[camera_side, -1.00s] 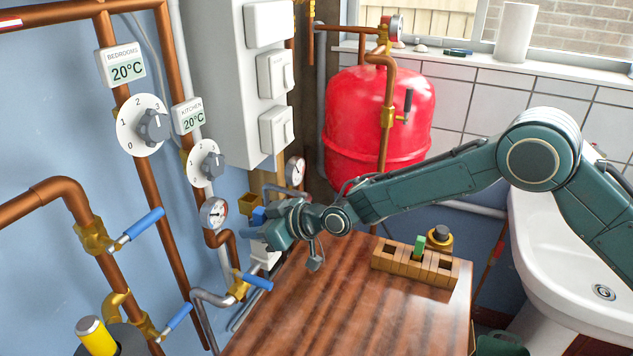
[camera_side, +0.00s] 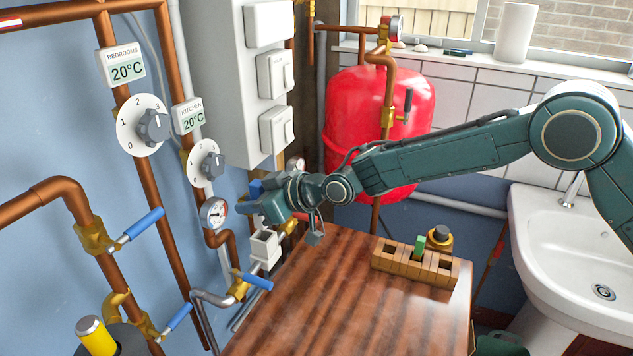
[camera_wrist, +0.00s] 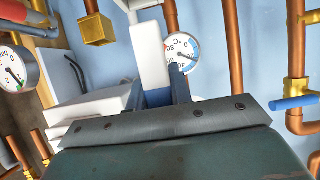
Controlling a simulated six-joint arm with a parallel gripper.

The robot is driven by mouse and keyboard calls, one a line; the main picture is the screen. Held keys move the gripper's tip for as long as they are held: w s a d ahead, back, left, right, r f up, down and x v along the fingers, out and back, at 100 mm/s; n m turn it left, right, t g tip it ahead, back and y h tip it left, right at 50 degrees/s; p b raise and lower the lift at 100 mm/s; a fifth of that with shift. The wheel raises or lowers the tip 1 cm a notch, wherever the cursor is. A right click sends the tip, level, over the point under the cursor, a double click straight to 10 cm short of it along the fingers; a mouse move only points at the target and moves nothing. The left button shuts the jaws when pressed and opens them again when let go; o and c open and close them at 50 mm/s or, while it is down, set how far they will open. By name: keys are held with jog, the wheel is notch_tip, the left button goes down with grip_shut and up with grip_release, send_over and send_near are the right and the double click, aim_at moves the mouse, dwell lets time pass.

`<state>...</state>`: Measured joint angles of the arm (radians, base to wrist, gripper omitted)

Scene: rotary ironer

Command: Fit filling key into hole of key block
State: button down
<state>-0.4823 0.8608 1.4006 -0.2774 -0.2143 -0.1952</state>
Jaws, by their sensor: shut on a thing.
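My gripper (camera_side: 252,206) is near the wall pipes at the left of the wooden worktop. In the wrist view its blue fingers (camera_wrist: 167,88) are shut on a white filling key (camera_wrist: 150,48), which sticks out beyond them. In the side view I cannot make out the key at the gripper. The white key block (camera_side: 264,246) sits on the pipework just below my gripper, apart from it in the picture. A white block beside the fingers in the wrist view (camera_wrist: 98,108) looks like this key block. Its hole is not clearly visible.
A wooden slotted holder (camera_side: 415,263) with a green piece (camera_side: 420,243) stands on the worktop (camera_side: 340,300). Round gauges (camera_side: 214,213), copper pipes and blue-handled valves (camera_side: 257,282) crowd the wall. A brass square cup (camera_wrist: 97,29) shows in the wrist view. The worktop's middle is clear.

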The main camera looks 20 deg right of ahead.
notch_tip(320, 180, up, 14)
jog(key=shift+f, duration=0.15)
dwell(0.7)
send_over(438, 263)
notch_tip(438, 263, down, 13)
jog(key=shift+d, duration=0.1)
notch_tip(438, 263, down, 16)
dwell(0.5)
